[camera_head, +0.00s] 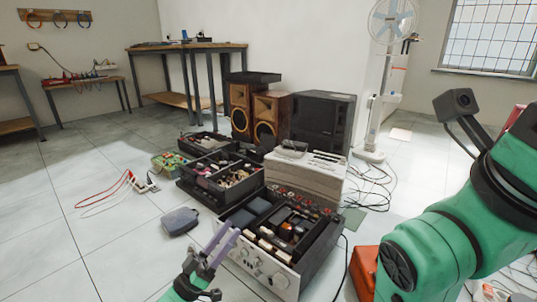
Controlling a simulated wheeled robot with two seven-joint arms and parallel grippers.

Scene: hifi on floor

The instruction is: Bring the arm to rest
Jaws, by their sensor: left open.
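My left gripper (226,240) shows at the bottom centre, with pale purple fingers and a green wrist below. It is open, and I see nothing held between its fingers. It is in front of the left corner of an opened silver hi-fi unit (262,266); I cannot tell whether they touch. My right arm (445,235), green with black joints, fills the lower right. Its gripper is not in view.
The hi-fi unit's inner parts are exposed. Black parts trays (211,196), wooden speakers (268,122) and a black cabinet (320,120) stand behind. A grey pouch (180,221) and cables lie on the floor. An orange box (363,268) sits beside my right arm. Floor at left is mostly clear.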

